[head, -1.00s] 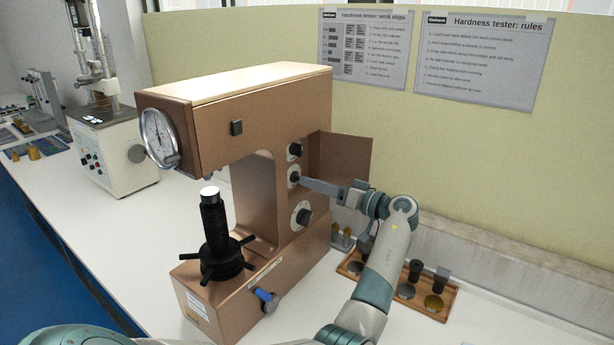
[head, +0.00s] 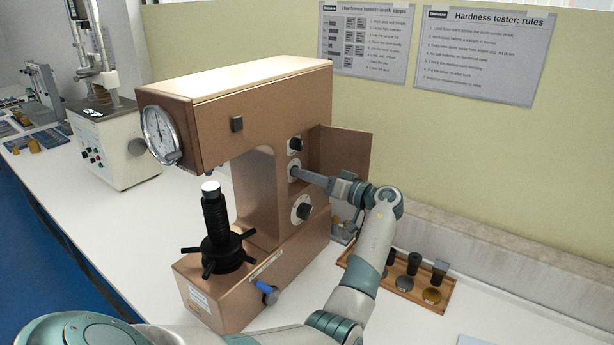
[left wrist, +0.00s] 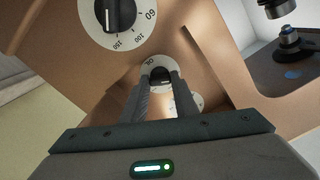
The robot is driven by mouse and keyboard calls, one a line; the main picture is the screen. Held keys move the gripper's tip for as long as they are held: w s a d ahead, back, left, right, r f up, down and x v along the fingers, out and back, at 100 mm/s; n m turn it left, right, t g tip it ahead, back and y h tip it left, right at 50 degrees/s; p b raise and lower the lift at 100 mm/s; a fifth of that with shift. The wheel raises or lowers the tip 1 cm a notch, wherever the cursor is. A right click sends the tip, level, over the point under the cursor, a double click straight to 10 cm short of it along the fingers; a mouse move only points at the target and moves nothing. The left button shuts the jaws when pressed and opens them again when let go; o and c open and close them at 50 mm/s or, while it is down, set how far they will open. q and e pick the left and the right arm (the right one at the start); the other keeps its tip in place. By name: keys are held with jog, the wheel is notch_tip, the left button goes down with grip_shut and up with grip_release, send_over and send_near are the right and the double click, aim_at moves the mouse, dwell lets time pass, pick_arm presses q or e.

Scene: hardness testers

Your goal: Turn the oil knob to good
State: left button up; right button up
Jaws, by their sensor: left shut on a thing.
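A copper-coloured hardness tester (head: 265,85) stands on the white bench. Its side has three knobs in a column: an upper black knob (head: 295,145), a small middle knob (head: 293,171) and a larger lower dial (head: 302,208). My left gripper (head: 304,174) reaches in from the right and is shut on the middle knob. In the left wrist view my left gripper (left wrist: 160,82) has its fingers either side of this black knob (left wrist: 158,73) on a white plate. My right gripper is out of view.
An open copper door panel (head: 345,165) stands behind my left wrist. A wooden tray (head: 432,303) with small parts lies right of my forearm. A blue-handled lever (head: 266,289) juts from the tester's base. Another tester (head: 115,150) stands at the far left.

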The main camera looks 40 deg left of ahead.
pick_arm(q)
jog(key=shift+m, duration=0.4)
jog(key=shift+m+b, duration=0.45)
jog(key=shift+m, duration=0.35)
jog(key=m, duration=0.2)
jog(key=shift+m, duration=0.3)
jog(key=m+p, duration=0.1)
jog(key=m, duration=0.2)
jog(key=shift+r+m, duration=0.1)
jog(key=shift+m, duration=0.2)
jog(key=shift+m+p, duration=0.6)
jog(key=shift+m, duration=1)
jog(key=o, duration=1.1)
jog(key=shift+c, duration=0.2)
